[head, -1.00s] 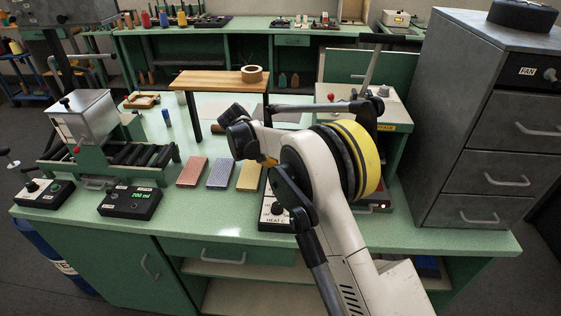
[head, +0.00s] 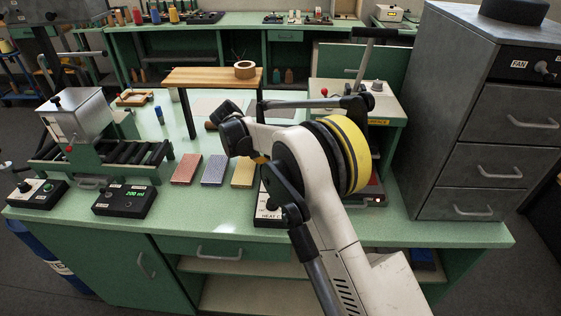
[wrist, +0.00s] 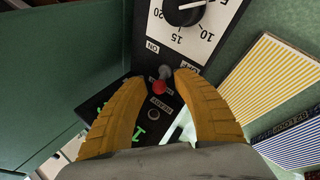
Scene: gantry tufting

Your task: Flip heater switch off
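The heater control box shows in the head view as a white-and-black panel (head: 268,213) near the bench's front edge, partly hidden behind my arm. In the wrist view its dial (wrist: 183,9) and printed scale are at the top. Beside the dial is a small toggle switch with a grey lever and red tip (wrist: 160,87), near labels reading ON and OFF. My gripper (wrist: 159,77) has its two yellow fingers spread apart, with the switch between their tips. I cannot tell whether either finger touches it.
Red, blue and yellow pads (head: 214,170) lie left of the heater box. A wooden shelf (head: 212,77) rises behind. A grey drawer cabinet (head: 480,130) stands at the right.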

